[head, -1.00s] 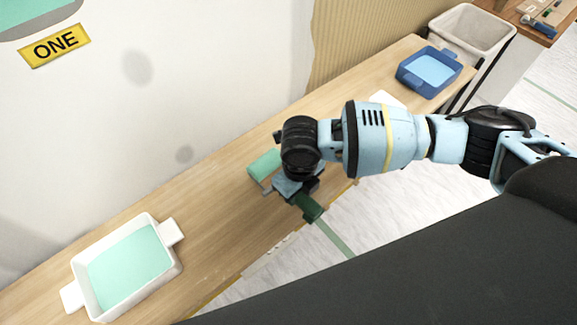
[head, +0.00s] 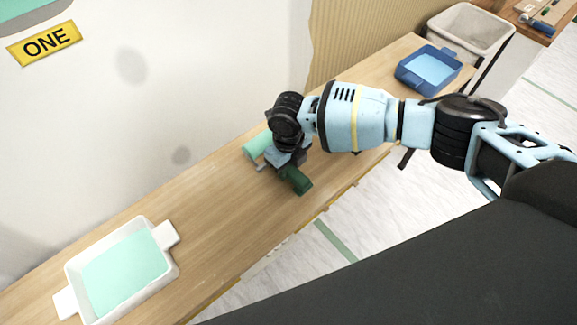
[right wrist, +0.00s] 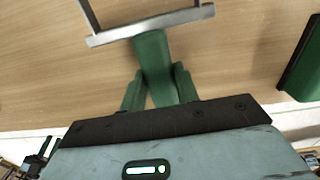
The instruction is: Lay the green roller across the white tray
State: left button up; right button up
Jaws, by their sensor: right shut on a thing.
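The green roller has a pale green sleeve (head: 257,145), a metal frame (right wrist: 150,26) and a dark green handle (right wrist: 152,50). My right gripper (head: 284,163) is shut on the handle, over the middle of the wooden table. In the right wrist view the handle runs between the fingers (right wrist: 158,88); the sleeve is out of that picture. The white tray (head: 168,236), with a pale green filling, stands on the table at the lower left, well apart from the roller. My left gripper is not in view.
A blue tray (head: 405,75) stands at the table's far right end, near a pale bin (head: 470,30). The wooden table (head: 215,200) is clear between roller and white tray. A white wall runs behind. A dark green thing (right wrist: 305,65), unclear, shows in the right wrist view.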

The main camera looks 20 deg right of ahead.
jog(key=shift+f, duration=0.3)
jog(key=o, duration=1)
jog(key=shift+f, duration=0.2)
notch_tip(320, 180, up, 8)
jog(key=shift+d+f+p, duration=0.1)
jog(key=shift+d+p, duration=0.05)
jog(key=shift+p, duration=0.15)
jog(key=shift+o, duration=0.4)
